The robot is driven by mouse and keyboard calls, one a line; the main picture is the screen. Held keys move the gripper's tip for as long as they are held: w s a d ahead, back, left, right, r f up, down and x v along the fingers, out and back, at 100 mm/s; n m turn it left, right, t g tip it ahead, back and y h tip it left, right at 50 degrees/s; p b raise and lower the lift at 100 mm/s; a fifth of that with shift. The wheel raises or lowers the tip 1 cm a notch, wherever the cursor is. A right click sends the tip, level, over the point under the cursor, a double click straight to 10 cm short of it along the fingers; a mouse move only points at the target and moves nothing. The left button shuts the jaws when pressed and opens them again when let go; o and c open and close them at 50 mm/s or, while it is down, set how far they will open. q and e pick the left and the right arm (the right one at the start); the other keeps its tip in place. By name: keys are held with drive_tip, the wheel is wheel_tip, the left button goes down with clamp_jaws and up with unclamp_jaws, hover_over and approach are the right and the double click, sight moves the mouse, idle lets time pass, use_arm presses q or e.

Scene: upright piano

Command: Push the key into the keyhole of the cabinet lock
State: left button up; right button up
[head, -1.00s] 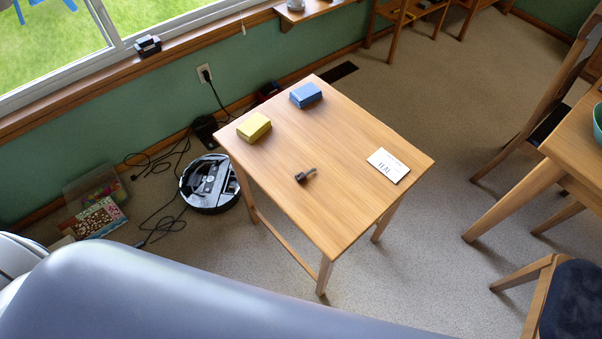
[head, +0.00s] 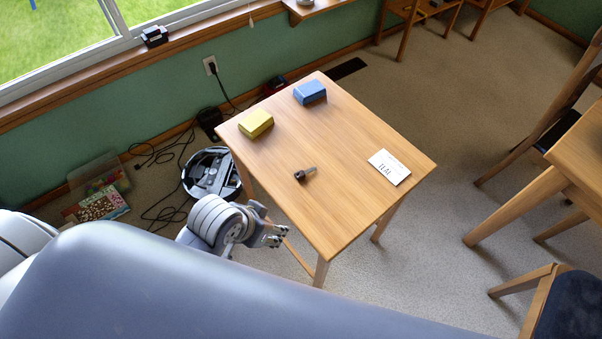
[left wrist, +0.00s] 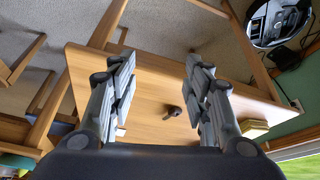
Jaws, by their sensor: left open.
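The key (head: 305,173), a small dark piece with a thick head, lies near the middle of the small wooden table (head: 330,215). In the left wrist view the key (left wrist: 172,112) shows between my two fingers, beyond them on the tabletop. My left gripper (head: 277,235) is at the table's near left edge in the head view, apart from the key. In the left wrist view my left gripper (left wrist: 158,65) has its fingers spread wide with nothing between them. My right gripper is not in view. No cabinet lock or keyhole can be made out.
A yellow box (head: 256,123), a blue box (head: 310,92) and a white card (head: 389,167) lie on the table. A robot vacuum (head: 208,174) and cables are on the floor to its left. A larger table (head: 580,150) and chairs stand at the right.

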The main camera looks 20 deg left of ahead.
use_arm(q)
drive_tip(key=w+d+r+m+h, duration=0.2)
drive_tip(key=w+d+r+m, duration=0.25)
drive_tip(key=w+d, duration=0.3)
drive_tip(key=g, duration=0.1)
approach(300, 174)
drive_tip(key=shift+m, duration=0.35)
drive_tip(key=x, duration=0.8)
drive_tip(key=shift+w+d, duration=0.1)
drive_tip(key=shift+y, duration=0.3)
drive_tip(key=c, duration=0.9)
